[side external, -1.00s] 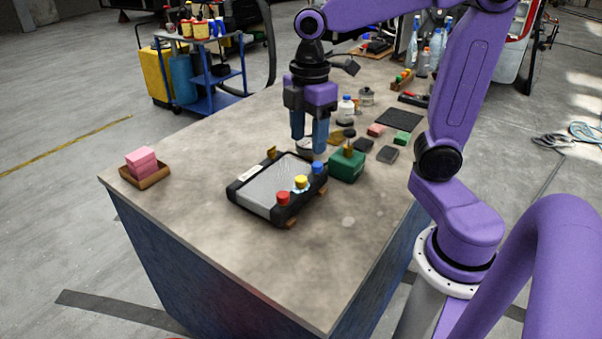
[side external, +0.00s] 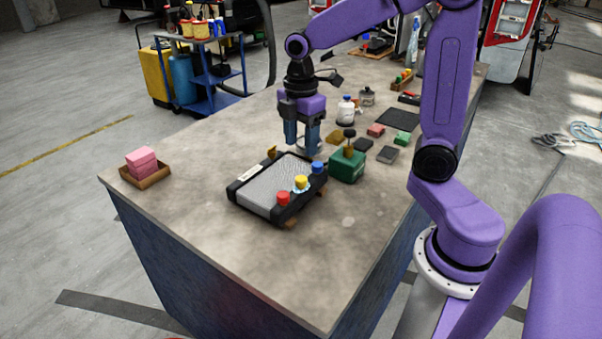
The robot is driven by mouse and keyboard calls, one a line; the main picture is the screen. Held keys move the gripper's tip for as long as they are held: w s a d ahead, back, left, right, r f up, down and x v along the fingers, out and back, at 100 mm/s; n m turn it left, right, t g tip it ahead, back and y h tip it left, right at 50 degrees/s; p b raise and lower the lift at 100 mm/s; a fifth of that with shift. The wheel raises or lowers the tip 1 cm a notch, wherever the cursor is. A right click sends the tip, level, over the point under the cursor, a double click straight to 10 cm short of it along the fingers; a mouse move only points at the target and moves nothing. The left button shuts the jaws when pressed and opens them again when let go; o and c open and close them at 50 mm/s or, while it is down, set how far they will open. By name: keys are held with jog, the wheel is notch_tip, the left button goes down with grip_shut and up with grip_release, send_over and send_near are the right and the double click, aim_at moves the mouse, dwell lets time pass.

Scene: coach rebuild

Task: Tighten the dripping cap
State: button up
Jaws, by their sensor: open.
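A black-framed grey radiator-like unit (side external: 270,187) lies on the bench. Along its right side are a red cap (side external: 283,198), a yellow cap (side external: 300,182) and a blue cap (side external: 318,167). A pale bluish-white patch shows at the foot of the yellow cap, the only cap with such a patch. My gripper (side external: 302,141) is open and points down beyond the unit's far end, apart from all three caps. A pale round dish-like thing (side external: 312,151) sits below the fingers, partly hidden by them. I see nothing between the fingers.
A green block (side external: 346,168) with a dark-topped knob stands right of the blue cap. A white bottle (side external: 345,111), small coloured blocks and a dark mat (side external: 398,118) lie behind. Pink blocks (side external: 141,161) sit in a tray at left. The bench front is clear.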

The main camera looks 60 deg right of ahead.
aim_at(301, 178)
notch_tip(301, 178, down, 9)
jog(key=shift+f, duration=0.2)
dwell(0.3)
grip_shut()
